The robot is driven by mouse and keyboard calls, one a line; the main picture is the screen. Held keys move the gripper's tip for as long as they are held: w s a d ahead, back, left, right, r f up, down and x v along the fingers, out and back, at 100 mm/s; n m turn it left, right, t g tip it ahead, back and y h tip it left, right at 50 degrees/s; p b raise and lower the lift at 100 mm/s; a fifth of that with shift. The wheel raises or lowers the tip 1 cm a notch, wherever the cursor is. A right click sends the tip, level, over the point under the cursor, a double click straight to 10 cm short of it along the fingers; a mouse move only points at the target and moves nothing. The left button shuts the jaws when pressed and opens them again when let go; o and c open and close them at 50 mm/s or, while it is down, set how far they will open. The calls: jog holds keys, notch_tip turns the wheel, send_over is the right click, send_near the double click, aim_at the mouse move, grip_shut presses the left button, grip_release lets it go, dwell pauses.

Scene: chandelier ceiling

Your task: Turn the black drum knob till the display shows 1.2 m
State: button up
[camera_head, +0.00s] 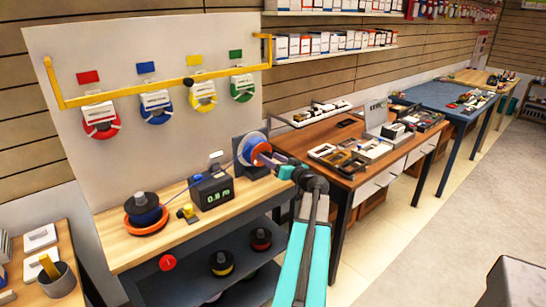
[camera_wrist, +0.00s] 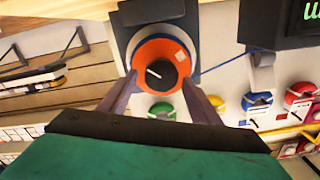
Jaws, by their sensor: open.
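The black drum knob (camera_wrist: 161,74), with a white line on it, sits at the centre of an orange-red drum (camera_wrist: 141,52). The drum also shows in the head view (camera_head: 248,146), with a blue and white side, on the bench's right end. The display (camera_head: 212,191) is a black box with green digits that read 0.8 m. A corner of it shows upside down in the wrist view (camera_wrist: 300,22). My gripper (camera_wrist: 160,84) is open, with one finger on each side of the knob in the picture. In the head view my gripper (camera_head: 270,161) is right in front of the drum. I cannot tell whether the fingers touch it.
A blue spool on an orange disc (camera_head: 148,222) stands at the bench's left, and a small yellow piece (camera_head: 187,212) lies between it and the display. A yellow rail (camera_head: 130,89) crosses the white board behind. A brown table (camera_head: 350,180) with trays stands to the right.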

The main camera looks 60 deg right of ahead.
jog(key=c, duration=1)
jog(key=shift+d+r, duration=0.1)
jog(key=shift+d, duration=0.35)
jog(key=shift+a, duration=0.3)
jog(key=shift+c, duration=0.2)
jog(key=shift+f, duration=0.2)
jog(key=shift+a+f+b, duration=0.1)
jog(key=shift+b, duration=0.3)
jog(key=shift+c, duration=0.2)
jog(key=shift+m, duration=0.4)
